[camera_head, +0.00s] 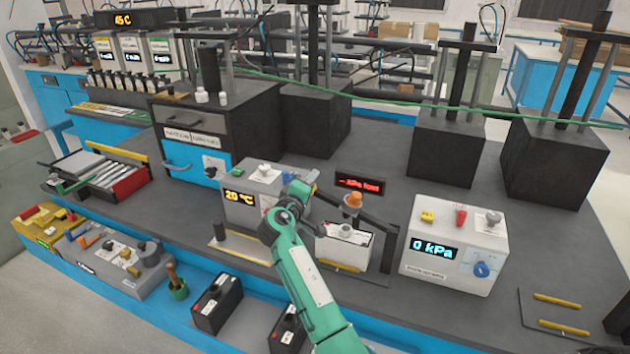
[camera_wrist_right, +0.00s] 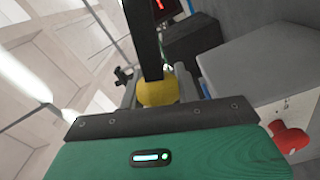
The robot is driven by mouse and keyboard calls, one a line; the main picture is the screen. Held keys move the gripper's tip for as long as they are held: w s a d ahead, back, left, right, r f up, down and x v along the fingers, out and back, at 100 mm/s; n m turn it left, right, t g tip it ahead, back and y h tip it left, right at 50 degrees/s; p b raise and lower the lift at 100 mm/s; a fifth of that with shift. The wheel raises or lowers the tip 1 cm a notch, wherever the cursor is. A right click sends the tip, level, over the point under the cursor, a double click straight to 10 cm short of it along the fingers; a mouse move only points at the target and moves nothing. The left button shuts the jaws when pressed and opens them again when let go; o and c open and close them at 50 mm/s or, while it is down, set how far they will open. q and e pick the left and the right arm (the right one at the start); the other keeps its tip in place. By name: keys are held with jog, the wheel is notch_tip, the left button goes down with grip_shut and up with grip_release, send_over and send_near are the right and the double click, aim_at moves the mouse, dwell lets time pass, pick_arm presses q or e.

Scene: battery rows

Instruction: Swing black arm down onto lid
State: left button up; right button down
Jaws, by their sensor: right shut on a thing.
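The black arm (camera_head: 372,218) belongs to the stand beside a white box; it is raised above the box, with an orange knob (camera_head: 355,198) on it. The pale lid (camera_head: 345,232) on the box lies below the arm, partly hidden by my green arm. My right gripper (camera_head: 301,193) is at the arm's free end, left of the box. In the right wrist view its fingers are shut on a yellow ball grip (camera_wrist_right: 157,93), from which the black arm (camera_wrist_right: 145,40) runs upward in the picture. My left gripper is not in view.
A "0 kPa" box (camera_head: 450,245) stands to the right and a "20 °C" box (camera_head: 252,195) to the left. A red-lettered display (camera_head: 360,184) is behind the black arm. Dark batteries (camera_head: 217,303) stand in front. Heavy black presses (camera_head: 450,150) stand behind.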

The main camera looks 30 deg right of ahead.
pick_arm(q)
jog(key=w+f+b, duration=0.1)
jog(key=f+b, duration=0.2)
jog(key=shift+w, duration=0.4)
pick_arm(e)
notch_tip(320, 180, down, 8)
jog(key=n, duration=0.3)
jog(key=shift+w+a+n, duration=0.3)
jog(key=shift+w+a, duration=0.1)
jog(key=shift+w, duration=0.05)
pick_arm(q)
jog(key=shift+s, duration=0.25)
pick_arm(e)
jog(key=c, duration=1)
grip_release()
jog(key=shift+f, duration=0.1)
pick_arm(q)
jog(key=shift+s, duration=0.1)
